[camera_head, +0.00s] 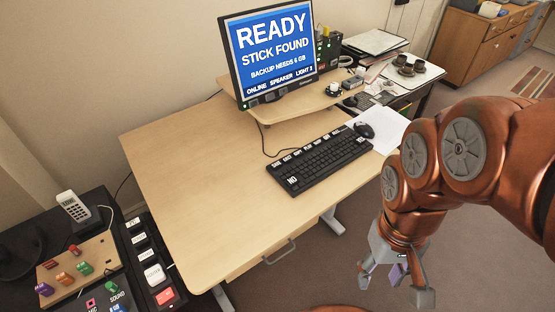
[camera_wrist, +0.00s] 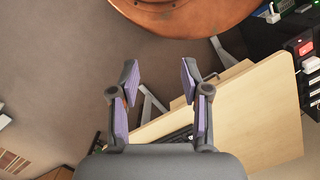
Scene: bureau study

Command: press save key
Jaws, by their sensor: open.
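A black keyboard (camera_head: 318,160) lies on the wooden desk, below the monitor. It has white labelled keys along its far edge, a NO key at its near left and a YES key at its far right. The far-edge labels are too small to read surely, so I cannot tell which one is save. My gripper (camera_head: 394,284) is open and empty, pointing down over the floor to the right of the desk's front edge, apart from the keyboard. The wrist view shows its open, purple-padded fingers (camera_wrist: 159,78), with part of the desk beyond them.
The monitor (camera_head: 270,50) reads "READY, STICK FOUND". A mouse (camera_head: 364,130) lies beside the keyboard. A left side table holds a key strip (camera_head: 147,258), a coloured-button board (camera_head: 75,272) and a white handset (camera_head: 73,206). The desk (camera_head: 190,170) is largely clear left of the keyboard.

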